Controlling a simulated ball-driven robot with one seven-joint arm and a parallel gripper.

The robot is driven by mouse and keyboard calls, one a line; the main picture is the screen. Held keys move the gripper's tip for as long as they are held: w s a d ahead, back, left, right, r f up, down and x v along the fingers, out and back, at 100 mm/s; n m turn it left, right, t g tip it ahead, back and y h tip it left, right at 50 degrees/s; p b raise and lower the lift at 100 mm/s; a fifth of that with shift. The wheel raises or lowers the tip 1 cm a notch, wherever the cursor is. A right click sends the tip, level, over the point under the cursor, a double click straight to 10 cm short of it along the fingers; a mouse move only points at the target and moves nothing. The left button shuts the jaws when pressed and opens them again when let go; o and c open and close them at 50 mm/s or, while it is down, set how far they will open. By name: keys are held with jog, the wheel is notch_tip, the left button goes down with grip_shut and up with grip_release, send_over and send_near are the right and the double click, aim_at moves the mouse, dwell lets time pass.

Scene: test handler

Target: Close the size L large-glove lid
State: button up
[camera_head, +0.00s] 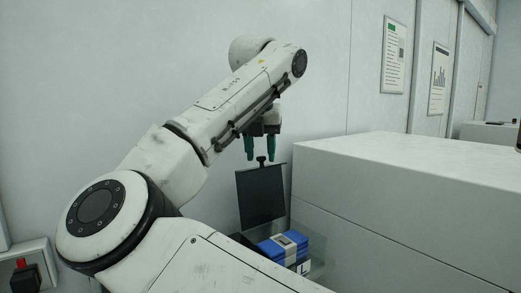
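The dark lid (262,197) stands raised, almost upright, at the back of a small glove box. A small dark knob (261,160) sits on its top edge. In the box, blue gloves in a pack with a pale band (285,246) show, and a label reading "L" (304,267) is on the front. My gripper (262,155) has green fingers pointing down, spread apart on either side just above the knob. The gripper looks open; contact with the knob cannot be told. My arm hides the box's left part.
A large white cabinet (400,200) stands close on the right of the box. A wall lies behind. A box with a red button (20,264) is at the lower left. Notices (394,55) hang on the right wall. The space above the lid is free apart from my arm.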

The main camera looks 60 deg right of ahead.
grip_shut()
dwell(0.3)
